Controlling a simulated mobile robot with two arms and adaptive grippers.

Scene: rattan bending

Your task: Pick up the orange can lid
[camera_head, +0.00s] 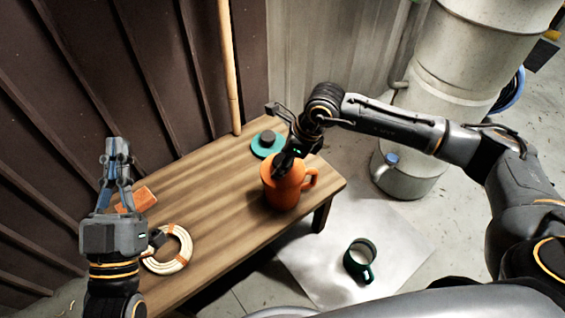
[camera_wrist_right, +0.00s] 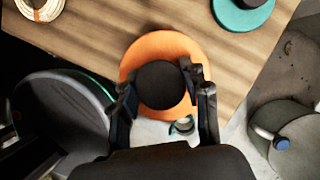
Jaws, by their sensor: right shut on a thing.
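The orange can (camera_head: 286,192) stands upright on the wooden table, its handle to the right. Its orange lid (camera_wrist_right: 190,45) is a round disc with a black knob (camera_wrist_right: 160,85). My right gripper (camera_head: 280,168) points down over the can. In the right wrist view its fingers (camera_wrist_right: 155,88) are on either side of the knob, shut on it. The lid sits on or very near the can's top; I cannot tell whether there is a gap. My left gripper (camera_head: 117,150) is raised at the left, holding nothing that I can see; its finger gap is unclear.
A teal lid with a dark knob (camera_head: 268,138) lies behind the can. A cream coil (camera_head: 170,254) and an orange-red block (camera_head: 141,198) lie at the table's left. A dark green mug-like vessel (camera_head: 361,260) is on the floor sheet. A pole stands behind the table.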

